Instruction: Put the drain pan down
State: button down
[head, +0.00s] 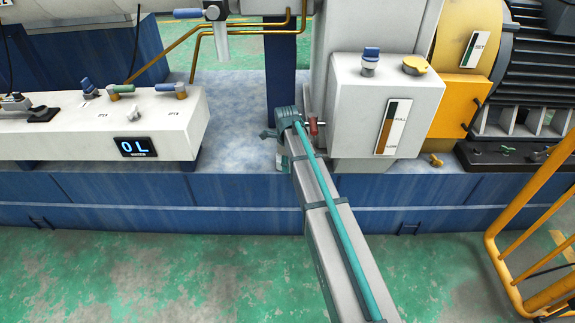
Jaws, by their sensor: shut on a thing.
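My arm reaches from the bottom right up to the machine. My gripper (280,148) is at its far end, above the blue base ledge and just left of the white gearbox housing (385,97). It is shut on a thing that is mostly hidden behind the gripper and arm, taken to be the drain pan. The pan's shape, tilt and contact with the ledge cannot be made out. A small red-handled valve (313,127) sticks out of the housing, right beside my wrist.
The blue base ledge (235,110) has bare room left of my gripper. A white control panel (100,125) with a display reading "0L" stands at left. A blue post (281,75) rises behind the gripper. A yellow railing (500,265) stands at right. The green floor (150,270) is clear.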

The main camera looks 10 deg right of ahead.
jog(key=shift+f, duration=0.1)
jog(key=c, duration=0.9)
grip_release()
notch_tip(320, 180, up, 12)
jog(key=p, duration=0.2)
jog(key=shift+s+a+p, duration=0.1)
jog(key=shift+s+p, duration=0.05)
jog(key=shift+p, duration=0.15)
